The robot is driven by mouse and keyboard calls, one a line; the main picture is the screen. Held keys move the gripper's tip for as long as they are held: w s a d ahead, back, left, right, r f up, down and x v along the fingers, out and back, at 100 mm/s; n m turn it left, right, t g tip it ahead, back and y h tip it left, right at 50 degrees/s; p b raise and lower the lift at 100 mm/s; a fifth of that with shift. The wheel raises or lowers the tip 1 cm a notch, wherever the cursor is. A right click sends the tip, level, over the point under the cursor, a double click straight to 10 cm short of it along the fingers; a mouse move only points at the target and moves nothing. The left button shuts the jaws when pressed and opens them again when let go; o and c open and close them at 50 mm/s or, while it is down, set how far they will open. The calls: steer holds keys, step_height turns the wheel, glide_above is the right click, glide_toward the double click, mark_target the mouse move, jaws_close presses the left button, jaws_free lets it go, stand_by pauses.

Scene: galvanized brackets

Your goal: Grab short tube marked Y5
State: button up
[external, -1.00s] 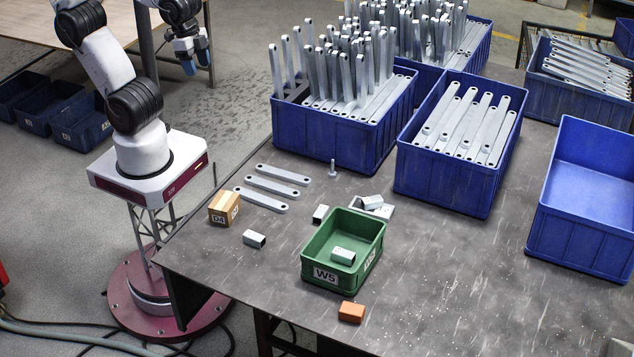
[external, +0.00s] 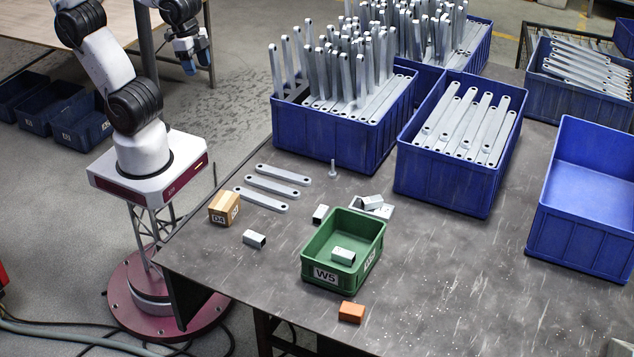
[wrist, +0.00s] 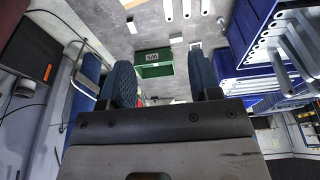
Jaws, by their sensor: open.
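Several short grey metal tubes are in the external view. A third tube (external: 343,256) is inside the green bin (external: 314,262), which is labelled W5. A further tube (external: 372,201) rests on or against a flat metal piece behind the bin. I cannot read a Y5 mark on any of them. My gripper (external: 196,63) is open and empty, raised well away from the tubes, at the upper left. Its blue fingers (wrist: 160,70) are spread in the wrist view, with the green bin (wrist: 154,71) seen between them.
A cardboard box (external: 223,208) marked D4 and an orange block (external: 351,312) stand near the front. Flat bars (external: 278,187) and an upright bolt (external: 333,169) lie behind. Blue crates of brackets (external: 345,138) fill the back; an empty blue crate (external: 580,245) stands right. The front right table is clear.

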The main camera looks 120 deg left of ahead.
steer(key=o, duration=0.7)
steer(key=w+d+f+n+g+h, duration=0.3)
steer(key=w+f+n+h, duration=0.1)
steer(key=w+f, duration=0.45)
steer(key=w+d+f+n+g+h, duration=0.2)
steer(key=w+d+f+n+h, duration=0.15)
steer(key=w+f, duration=0.5)
steer(key=w+f+n+h, duration=0.2)
steer(key=w+f+n, duration=0.1)
steer(key=f, duration=0.4)
steer(key=w+f+n+t+h, duration=0.1)
steer(key=w+f+n+h, duration=0.1)
steer(key=f, duration=0.5)
steer(key=w+f+n+t+h, duration=0.1)
steer(key=w+f+n+h, duration=0.1)
steer(key=w+f+n, duration=0.3)
steer(key=shift+d+f, duration=0.2)
steer(key=shift+f, duration=0.9)
steer(key=shift+d, duration=0.15)
